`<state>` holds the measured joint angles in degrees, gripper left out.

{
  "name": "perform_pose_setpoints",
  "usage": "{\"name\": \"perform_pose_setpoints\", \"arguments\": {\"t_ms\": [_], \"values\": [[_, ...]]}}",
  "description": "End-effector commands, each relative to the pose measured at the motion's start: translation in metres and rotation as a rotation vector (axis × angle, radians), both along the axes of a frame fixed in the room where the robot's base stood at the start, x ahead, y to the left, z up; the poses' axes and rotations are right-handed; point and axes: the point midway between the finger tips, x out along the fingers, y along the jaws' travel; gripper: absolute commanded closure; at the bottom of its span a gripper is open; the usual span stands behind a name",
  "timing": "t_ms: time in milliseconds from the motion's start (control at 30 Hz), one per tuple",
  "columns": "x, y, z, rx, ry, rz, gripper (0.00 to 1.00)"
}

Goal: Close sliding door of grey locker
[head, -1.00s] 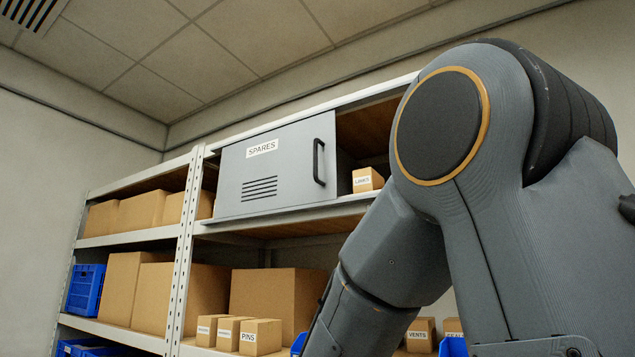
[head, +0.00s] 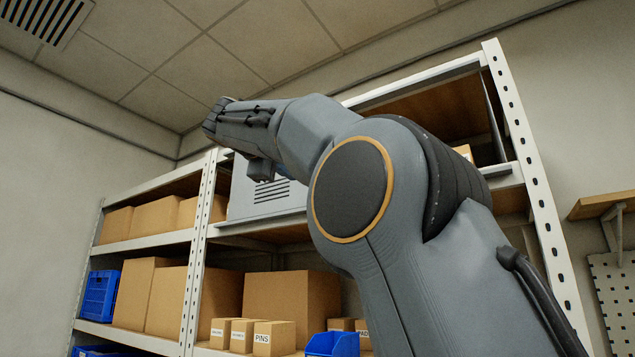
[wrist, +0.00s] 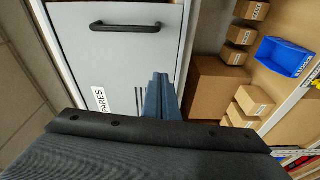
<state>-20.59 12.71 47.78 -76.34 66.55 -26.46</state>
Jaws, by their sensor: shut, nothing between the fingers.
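The sliding door of the grey locker (head: 243,205) covers the left part of its bay, and the right part (head: 440,108) stands open. In the wrist view the door (wrist: 130,55) appears turned on its side, with the SPARES label (wrist: 100,98), dark vent slots and a black bar handle (wrist: 125,27). My gripper (wrist: 160,85) is shut and empty. Its fingertips appear over the door's vent area, apart from the handle; I cannot tell if they touch the door. In the head view my arm hides the handle and most of the door.
A small carton (head: 463,152) sits in the open bay. Below stand cartons (head: 290,305), small labelled boxes (head: 274,338) and a blue bin (head: 332,344). A perforated upright (head: 540,200) bounds the rack at right. A wooden wall shelf (head: 600,203) is further right.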

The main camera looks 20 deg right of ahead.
Motion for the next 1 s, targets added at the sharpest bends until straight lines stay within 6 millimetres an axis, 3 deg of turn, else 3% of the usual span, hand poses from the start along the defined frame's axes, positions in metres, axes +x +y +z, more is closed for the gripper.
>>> {"name": "perform_pose_setpoints", "arguments": {"t_ms": [100, 233, 767, 1000], "values": [[-0.01, -0.004, 0.017, -0.012, -0.027, -0.022, 1.0], [-0.005, -0.012, 0.022, -0.016, -0.031, -0.027, 1.0], [0.059, -0.073, 0.025, -0.014, -0.029, -0.026, 1.0], [0.041, -0.082, 0.021, -0.014, -0.03, -0.023, 1.0]]}}
